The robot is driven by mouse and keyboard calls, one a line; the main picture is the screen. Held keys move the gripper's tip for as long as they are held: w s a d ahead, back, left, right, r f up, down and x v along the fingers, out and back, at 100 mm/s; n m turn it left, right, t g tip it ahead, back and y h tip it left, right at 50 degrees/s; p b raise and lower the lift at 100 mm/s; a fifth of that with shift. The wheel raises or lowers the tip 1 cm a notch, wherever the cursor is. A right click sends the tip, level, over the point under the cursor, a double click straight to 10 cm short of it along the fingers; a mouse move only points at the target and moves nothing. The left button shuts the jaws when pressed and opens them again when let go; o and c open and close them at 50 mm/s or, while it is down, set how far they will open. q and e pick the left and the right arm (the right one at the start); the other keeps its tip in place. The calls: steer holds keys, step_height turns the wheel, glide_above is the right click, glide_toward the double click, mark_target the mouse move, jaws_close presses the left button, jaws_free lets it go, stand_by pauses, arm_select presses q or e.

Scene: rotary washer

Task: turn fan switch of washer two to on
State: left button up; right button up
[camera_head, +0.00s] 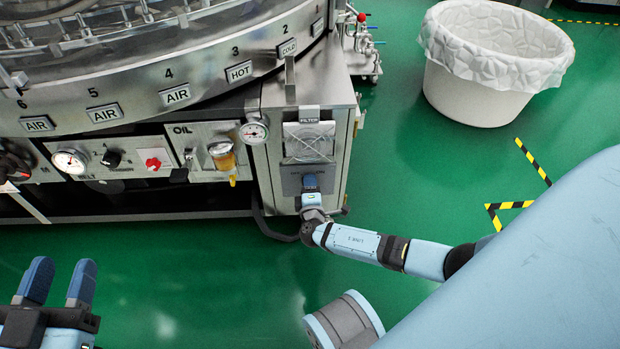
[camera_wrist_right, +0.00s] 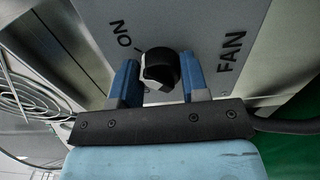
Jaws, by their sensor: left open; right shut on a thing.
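The washer (camera_head: 180,60) is a round steel machine with numbered stations. The fan panel (camera_wrist_right: 200,25) is grey, marked ON and FAN, and also shows on the front of the steel box in the head view (camera_head: 291,182). The black fan switch (camera_wrist_right: 160,66) is a knob below and right of the ON mark. My right gripper (camera_wrist_right: 157,82) is shut on the knob, one blue finger at each side; in the head view it (camera_head: 311,184) hides the switch. The knob's exact pointing is hard to tell. My left gripper (camera_head: 59,282) is open and empty, low at the left.
A filter grille (camera_head: 309,142) sits above the fan panel. Gauges, a red knob (camera_head: 153,163) and an oil cup (camera_head: 222,157) line the front to the left. A white lined bin (camera_head: 480,90) stands at the upper right. Green floor lies open in front.

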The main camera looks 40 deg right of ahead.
arm_select(q)
steer(key=shift+a+f, duration=0.1)
steer(key=shift+f, duration=0.05)
stand_by(0.4)
arm_select(e)
steer(key=o, duration=0.8)
steer(key=shift+o, duration=0.4)
arm_select(q)
steer(key=shift+s, duration=0.1)
arm_select(e)
steer(key=shift+s, duration=0.1)
